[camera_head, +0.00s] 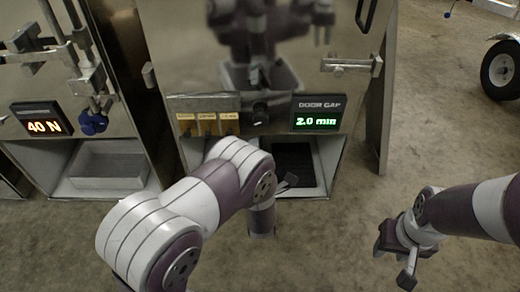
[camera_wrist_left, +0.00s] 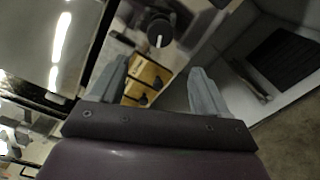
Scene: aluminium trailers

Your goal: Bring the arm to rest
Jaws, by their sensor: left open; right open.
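My left arm (camera_head: 175,205) reaches in from the bottom toward the middle cabinet in the head view. It hides most of its own gripper there. In the left wrist view, my left gripper (camera_wrist_left: 157,75) is open with nothing between its fingers. Beyond the fingers are the yellow labelled blocks (camera_wrist_left: 145,80) and a dark round knob (camera_wrist_left: 160,31). My right gripper (camera_head: 393,264) is open and empty, low over the concrete floor at the right of the head view.
The middle metal cabinet front (camera_head: 300,60) carries a "DOOR GAP 2.0 mm" display (camera_head: 318,112) and a latch (camera_head: 350,66). A "40 N" display (camera_head: 42,121) is on the left cabinet. A wheel (camera_head: 500,70) stands at upper right. The floor (camera_head: 440,125) right of the cabinets is clear.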

